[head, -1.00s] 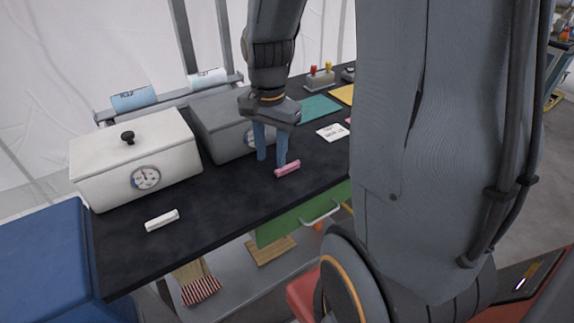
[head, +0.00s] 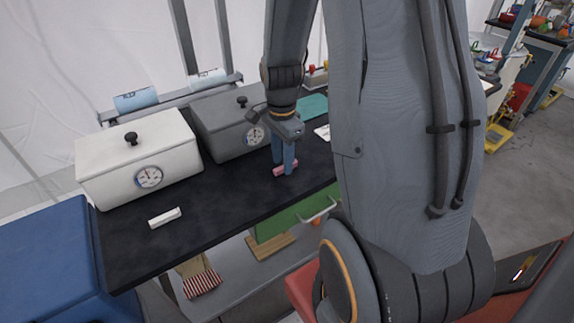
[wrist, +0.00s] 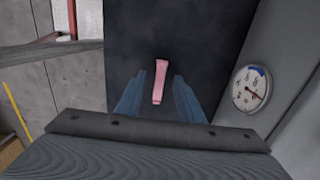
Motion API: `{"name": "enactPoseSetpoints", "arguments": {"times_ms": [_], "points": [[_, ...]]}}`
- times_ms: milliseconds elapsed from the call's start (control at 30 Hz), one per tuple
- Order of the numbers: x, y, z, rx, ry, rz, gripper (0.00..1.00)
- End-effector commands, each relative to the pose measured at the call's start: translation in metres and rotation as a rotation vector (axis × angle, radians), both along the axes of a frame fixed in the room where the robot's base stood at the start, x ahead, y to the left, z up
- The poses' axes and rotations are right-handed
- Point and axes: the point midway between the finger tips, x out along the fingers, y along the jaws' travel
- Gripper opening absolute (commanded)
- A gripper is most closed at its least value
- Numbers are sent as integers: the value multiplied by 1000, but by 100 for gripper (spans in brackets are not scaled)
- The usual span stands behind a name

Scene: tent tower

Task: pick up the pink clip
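The pink clip (head: 279,171) lies on the black tabletop near its front edge. In the head view my gripper (head: 284,169) is right over it, and a finger hides part of the clip. In the wrist view the pink clip (wrist: 160,82) lies lengthwise between the two blue fingers of my gripper (wrist: 168,82). The fingers stand apart, with a gap on each side of the clip. How far the fingertips are above the tabletop is hard to tell.
A grey box with a gauge (head: 229,122) stands close behind my gripper. A white box with a gauge (head: 139,160) is further left. A white clip (head: 165,217) lies on the black tabletop (head: 140,250) in front of it. A green drawer (head: 290,217) sits below the front edge.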

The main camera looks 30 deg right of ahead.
Motion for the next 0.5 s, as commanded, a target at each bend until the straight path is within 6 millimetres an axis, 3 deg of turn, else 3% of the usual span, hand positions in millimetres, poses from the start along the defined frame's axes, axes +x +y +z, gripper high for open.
{"name": "enactPoseSetpoints", "arguments": {"times_ms": [133,400,500], "points": [[0,0,-11,0,1,1,34],[0,1,-13,0,0,1,34],[0,1,-13,0,0,2,19]]}}
